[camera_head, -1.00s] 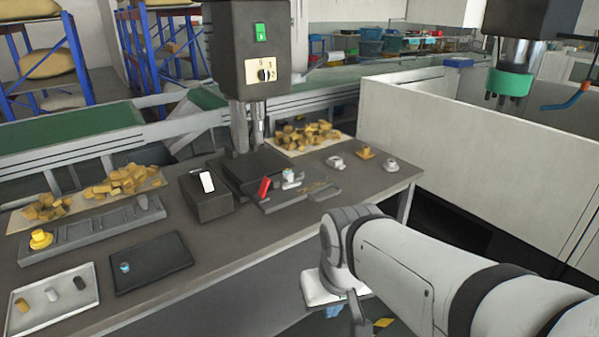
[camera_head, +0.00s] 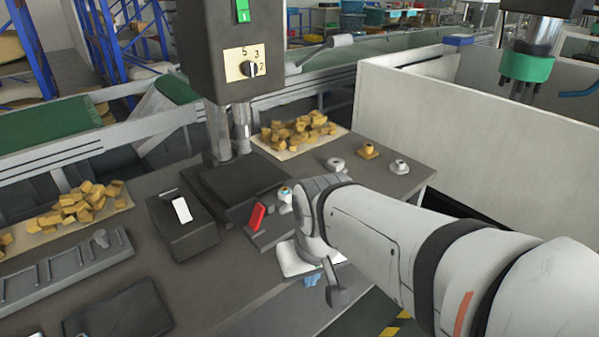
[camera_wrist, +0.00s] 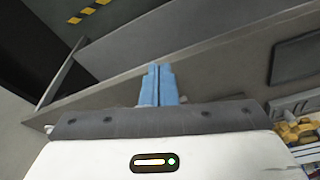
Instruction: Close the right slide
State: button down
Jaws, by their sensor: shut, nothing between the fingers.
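No part is plainly recognisable as the right slide; I cannot tell whether one is in view. My gripper (camera_head: 312,279) hangs at the table's front edge in the head view, partly hidden by my wrist. Its blue fingers (camera_wrist: 158,84) are together and empty in the wrist view, above the grey surface and touching no slide that I can make out. A dark fixture with a red block (camera_head: 256,217) lies on the table behind and left of my gripper. My arm hides the fixture's right part.
The machine column (camera_head: 219,130) stands behind the fixture. A black box with a white label (camera_head: 182,210) is left of it. Yellow blocks (camera_head: 300,129) lie at the back. A white-walled enclosure (camera_head: 440,130) rises at the right.

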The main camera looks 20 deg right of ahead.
jog(key=shift+a, duration=0.1)
jog(key=w+d+f+m+t+y+b, duration=0.1)
jog(key=w+d+f+m+t+y, duration=0.15)
jog(key=w+d+m, duration=0.65)
jog(key=w+d+f+m+t+y+b, duration=0.1)
jog(key=d+m+t, duration=0.35)
jog(key=d, duration=1.15)
jog(key=w+a+r+x, duration=0.1)
jog(key=x, duration=1.2)
jog(key=shift+r+p, duration=0.25)
jog(key=shift+p, duration=0.2)
jog(key=shift+s, duration=0.1)
